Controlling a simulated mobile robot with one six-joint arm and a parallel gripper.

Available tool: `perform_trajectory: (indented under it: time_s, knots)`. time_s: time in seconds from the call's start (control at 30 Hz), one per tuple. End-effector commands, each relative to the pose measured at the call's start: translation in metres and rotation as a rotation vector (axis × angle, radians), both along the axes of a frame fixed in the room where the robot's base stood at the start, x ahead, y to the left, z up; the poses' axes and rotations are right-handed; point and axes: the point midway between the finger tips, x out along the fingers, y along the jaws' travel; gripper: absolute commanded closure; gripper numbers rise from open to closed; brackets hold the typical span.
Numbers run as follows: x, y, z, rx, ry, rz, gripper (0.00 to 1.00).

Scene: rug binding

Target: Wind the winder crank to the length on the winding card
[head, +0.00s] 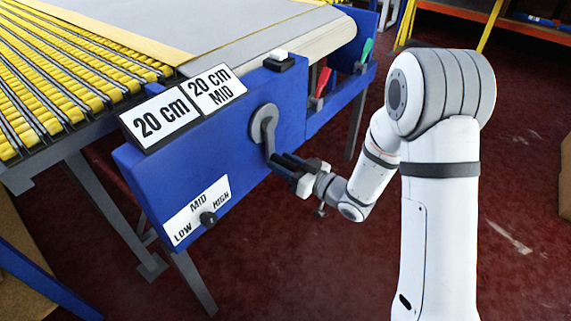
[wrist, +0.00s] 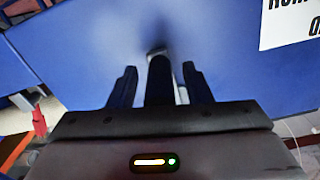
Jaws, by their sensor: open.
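The grey winder crank (head: 263,124) is on the blue side panel of the winder in the head view. My gripper (head: 284,162) is at the crank's lower end, its fingers pointing at the panel. In the wrist view the dark crank handle (wrist: 159,82) stands between my two open fingers, with a gap on each side. The winding card (head: 217,90) reads "20 cm MID". A larger sign (head: 160,115) left of it reads "20 cm". A dark knob (head: 208,218) sits on a plate marked LOW, MID, HIGH; its exact setting is too small to tell.
A red lever (head: 322,82) and a green lever (head: 366,50) stand right of the crank. The dark red floor (head: 300,270) in front is clear.

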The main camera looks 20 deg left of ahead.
Motion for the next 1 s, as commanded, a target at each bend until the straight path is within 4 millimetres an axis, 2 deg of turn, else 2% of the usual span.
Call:
perform_trajectory:
  time_s: [0.1, 0.63, 1.0]
  knots:
    - [0.0001, -0.0004, 0.0002, 0.0, 0.0, -0.001, 0.56]
    - [0.0007, -0.0011, 0.0001, -0.001, 0.0, -0.003, 0.99]
    - [0.0005, 0.0013, -0.0003, -0.001, -0.001, -0.002, 1.0]
